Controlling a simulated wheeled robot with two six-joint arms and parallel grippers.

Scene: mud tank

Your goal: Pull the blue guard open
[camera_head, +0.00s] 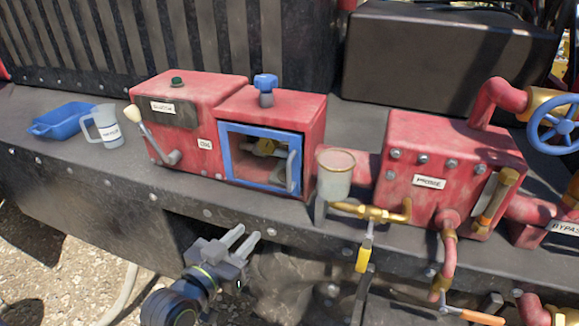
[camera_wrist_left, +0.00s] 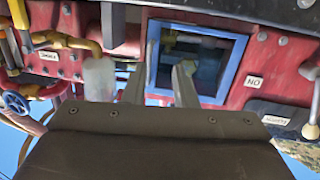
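The blue guard (camera_head: 225,153) is a square frame with a see-through middle on the front of a red box. It looks shut against the box. A grey upright handle (camera_head: 290,171) is on its right side. My left gripper (camera_head: 247,232) is below and in front of the guard, open and empty, its fingers pointing up toward the box and apart from the handle. In the left wrist view, the guard (camera_wrist_left: 232,70) is beyond my open fingers (camera_wrist_left: 160,68), with the handle (camera_wrist_left: 153,55) between the fingers' directions. My right gripper is not in view.
A cloudy cup (camera_head: 335,178) and brass pipework (camera_head: 370,213) are right of the guard. A lever (camera_head: 145,130) is on the left red box. A jug (camera_head: 107,126) and blue tray (camera_head: 62,122) are farther left. The ledge's front edge lies above my left gripper.

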